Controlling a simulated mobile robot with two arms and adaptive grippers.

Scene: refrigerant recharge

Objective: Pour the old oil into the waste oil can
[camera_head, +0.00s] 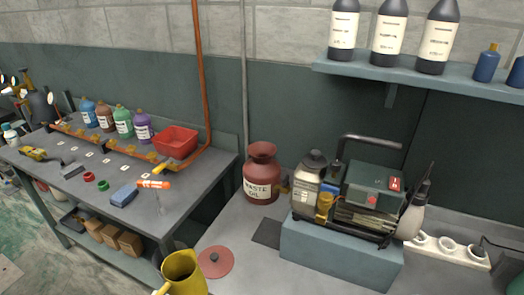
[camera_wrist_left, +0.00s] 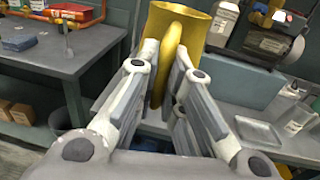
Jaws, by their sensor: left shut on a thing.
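The dark red waste oil can (camera_head: 261,178), marked "WASTE OIL", stands upright on the bench beside the pump unit. A round red lid (camera_head: 215,263) with a dark knob lies on the bench in front of it, apart from the can. A yellow jug (camera_head: 185,274) is at the bottom of the head view, in front of the lid and roughly upright. In the left wrist view, my left gripper (camera_wrist_left: 166,62) is shut on the handle of the yellow jug (camera_wrist_left: 182,22). The jug's contents cannot be made out. My right gripper is not in view.
A pump unit (camera_head: 372,195) sits on a blue-grey block (camera_head: 340,255) right of the can. A side table (camera_head: 95,185) at the left holds several bottles and a red bin (camera_head: 176,142). A shelf (camera_head: 425,76) with bottles hangs above. Bench space around the lid is mostly clear.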

